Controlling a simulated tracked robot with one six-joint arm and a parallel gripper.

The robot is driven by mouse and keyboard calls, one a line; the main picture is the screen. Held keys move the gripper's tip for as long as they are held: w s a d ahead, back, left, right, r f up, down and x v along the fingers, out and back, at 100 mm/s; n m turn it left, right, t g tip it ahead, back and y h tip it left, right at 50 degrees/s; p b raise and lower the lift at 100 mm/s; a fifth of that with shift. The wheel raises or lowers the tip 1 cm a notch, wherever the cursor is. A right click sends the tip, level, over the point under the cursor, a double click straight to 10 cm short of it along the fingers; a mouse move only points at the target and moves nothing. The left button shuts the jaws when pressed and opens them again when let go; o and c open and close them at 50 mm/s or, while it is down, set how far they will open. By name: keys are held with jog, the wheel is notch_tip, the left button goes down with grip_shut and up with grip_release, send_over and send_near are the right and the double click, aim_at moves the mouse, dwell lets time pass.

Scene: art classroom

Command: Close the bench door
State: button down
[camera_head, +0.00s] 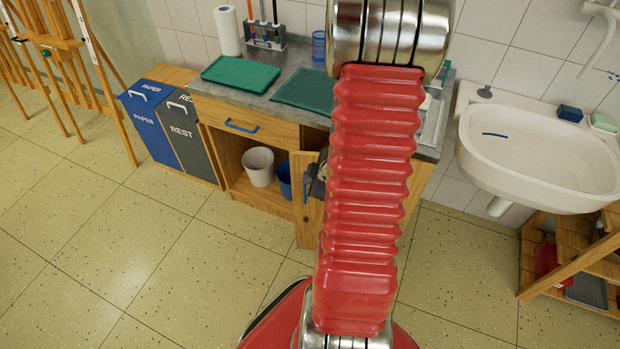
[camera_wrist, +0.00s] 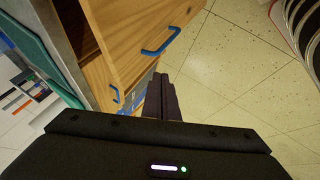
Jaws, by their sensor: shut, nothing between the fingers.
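The bench (camera_head: 245,139) has an open lower compartment. Its wooden door (camera_head: 309,229) stands ajar, partly hidden behind my red arm. The door also shows in the wrist view (camera_wrist: 130,28), with its blue handle (camera_wrist: 161,41) facing the camera. My gripper (camera_wrist: 163,98) is shut and empty, its dark fingers just past the lower edge of the door panel in the picture. In the head view only a dark part of the gripper shows beside the door; whether it touches the door I cannot tell.
A white bin (camera_head: 258,167) and a blue bin (camera_head: 284,180) stand inside the bench. A drawer (camera_head: 242,125) sits above. Paper and rest bins (camera_head: 150,125) stand left, a sink (camera_head: 540,160) and wooden shelf (camera_head: 570,255) right. The floor in front is clear.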

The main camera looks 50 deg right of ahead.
aim_at(298, 172)
jog(key=shift+w+d+f, duration=0.7)
jog(key=shift+w+f, duration=0.35)
jog(key=shift+w, duration=0.1)
jog(key=shift+w+d+f, duration=0.75)
jog(key=shift+w+f, duration=0.25)
jog(key=shift+w, duration=0.2)
jog(key=shift+w+d+f, duration=0.7)
jog(key=shift+w+f, duration=0.35)
jog(key=shift+w, duration=0.1)
jog(key=shift+w, duration=0.15)
